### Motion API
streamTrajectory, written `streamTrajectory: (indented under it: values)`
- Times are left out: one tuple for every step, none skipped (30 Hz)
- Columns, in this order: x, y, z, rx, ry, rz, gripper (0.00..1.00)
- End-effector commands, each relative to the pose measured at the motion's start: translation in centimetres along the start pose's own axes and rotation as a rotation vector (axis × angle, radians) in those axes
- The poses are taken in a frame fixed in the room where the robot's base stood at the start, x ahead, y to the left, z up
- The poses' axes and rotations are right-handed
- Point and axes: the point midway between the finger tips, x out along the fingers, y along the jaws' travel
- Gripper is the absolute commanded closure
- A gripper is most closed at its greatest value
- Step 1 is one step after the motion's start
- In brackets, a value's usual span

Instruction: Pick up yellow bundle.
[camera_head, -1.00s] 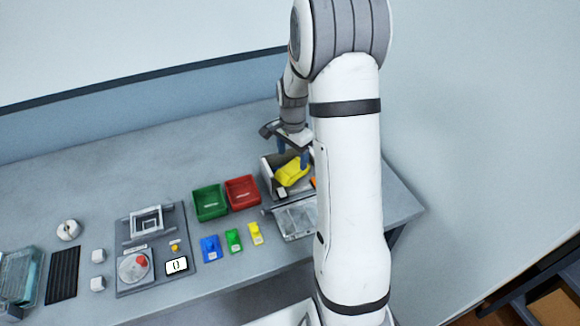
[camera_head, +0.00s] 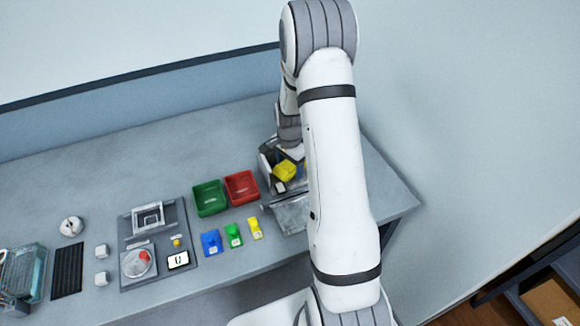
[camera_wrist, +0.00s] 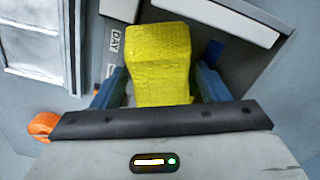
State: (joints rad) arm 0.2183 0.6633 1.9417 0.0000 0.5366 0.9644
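The yellow bundle (camera_head: 285,171) sits in a grey open bin (camera_head: 267,172) at the right part of the bench. It fills the middle of the wrist view (camera_wrist: 160,60), a block with a woven-looking surface. My gripper (camera_wrist: 160,82) is lowered over it, with one blue finger on each side. Narrow gaps seem to show between the fingers and the bundle, so the gripper looks open around it. The fingertips are partly hidden, and my arm covers part of the bin in the head view.
An orange item (camera_wrist: 44,124) lies beside the gripper at lower left of the wrist view. A green bin (camera_head: 209,199) and a red bin (camera_head: 241,188) stand left of the grey bin. Blue, green and yellow small items lie in front. The back of the bench is clear.

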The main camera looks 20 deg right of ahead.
Motion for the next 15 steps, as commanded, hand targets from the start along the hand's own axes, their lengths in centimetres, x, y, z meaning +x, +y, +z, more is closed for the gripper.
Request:
streamTrajectory:
  values:
    - [-0.01, -0.01, 0.01, 0.0, 0.0, 0.0, 0.36]
    - [-0.01, -0.01, 0.01, 0.0, 0.0, 0.0, 0.39]
    - [-0.02, -0.01, 0.02, 0.0, 0.0, 0.0, 0.42]
    - [-0.02, -0.01, 0.02, -0.001, 0.0, 0.0, 0.45]
    - [-0.02, -0.01, 0.03, -0.001, 0.0, 0.0, 0.47]
    - [-0.02, -0.01, 0.03, -0.001, 0.0, 0.0, 0.5]
    - [-0.03, -0.02, 0.03, -0.001, 0.0, 0.0, 0.53]
    - [-0.03, -0.02, 0.03, -0.001, 0.0, 0.0, 0.55]
    - [-0.03, -0.02, 0.04, -0.001, 0.0, 0.0, 0.59]
    - [-0.03, -0.02, 0.04, -0.001, 0.0, 0.0, 0.61]
    - [-0.03, -0.02, 0.04, -0.001, 0.0, 0.0, 0.63]
    - [-0.04, -0.03, 0.04, -0.001, 0.0, 0.0, 0.67]
    - [-0.04, -0.03, 0.05, -0.001, 0.0, 0.0, 0.69]
    - [-0.04, -0.03, 0.05, -0.001, 0.0, 0.0, 0.72]
    - [-0.04, -0.03, 0.05, -0.001, 0.0, 0.0, 0.75]
